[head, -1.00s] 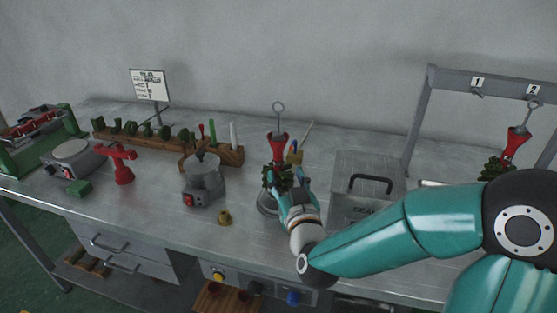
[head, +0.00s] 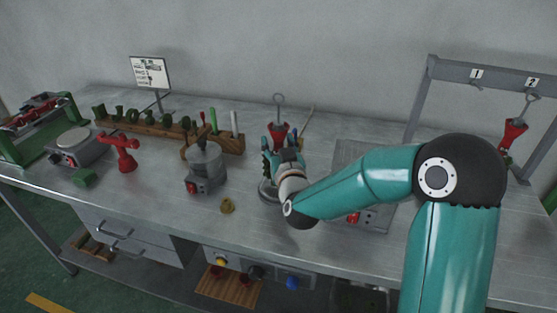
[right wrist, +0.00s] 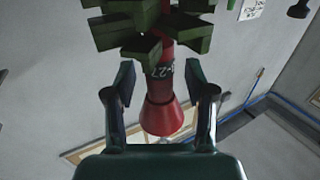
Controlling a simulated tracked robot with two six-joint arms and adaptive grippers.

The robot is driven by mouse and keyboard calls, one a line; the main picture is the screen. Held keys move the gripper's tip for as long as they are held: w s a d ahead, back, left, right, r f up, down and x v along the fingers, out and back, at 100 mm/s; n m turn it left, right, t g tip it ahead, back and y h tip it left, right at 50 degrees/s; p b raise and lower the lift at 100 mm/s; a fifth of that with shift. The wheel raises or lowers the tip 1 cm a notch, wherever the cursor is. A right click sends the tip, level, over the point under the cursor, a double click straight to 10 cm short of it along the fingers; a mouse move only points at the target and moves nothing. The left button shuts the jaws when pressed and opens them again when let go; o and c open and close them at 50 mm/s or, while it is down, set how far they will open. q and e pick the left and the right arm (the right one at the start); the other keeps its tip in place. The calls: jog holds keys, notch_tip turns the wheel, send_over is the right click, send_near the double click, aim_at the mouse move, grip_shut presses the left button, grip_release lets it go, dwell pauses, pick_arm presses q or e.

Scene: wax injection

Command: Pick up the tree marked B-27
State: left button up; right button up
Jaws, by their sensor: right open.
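The tree with the red funnel-shaped end (head: 278,130) stands upright on a round base at the middle of the bench, a metal ring above it. My right gripper (head: 281,156) is at its upper part and hides most of its green pieces. In the right wrist view the tree's red stem (right wrist: 163,85) shows a dark band whose readable part ends in "27". The open fingers of my right gripper (right wrist: 162,84) lie on either side of the stem, with visible gaps. My left gripper is out of view.
Another red tree (head: 513,131) hangs from the rack (head: 480,74) under plate 2, partly hidden by my arm. A grey lidded box (head: 350,156) is behind my forearm. A grey pot (head: 205,165) and a small brass piece (head: 227,206) stand left of the tree.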

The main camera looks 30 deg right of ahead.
grip_shut()
jog(key=shift+r, duration=0.15)
dwell(0.4)
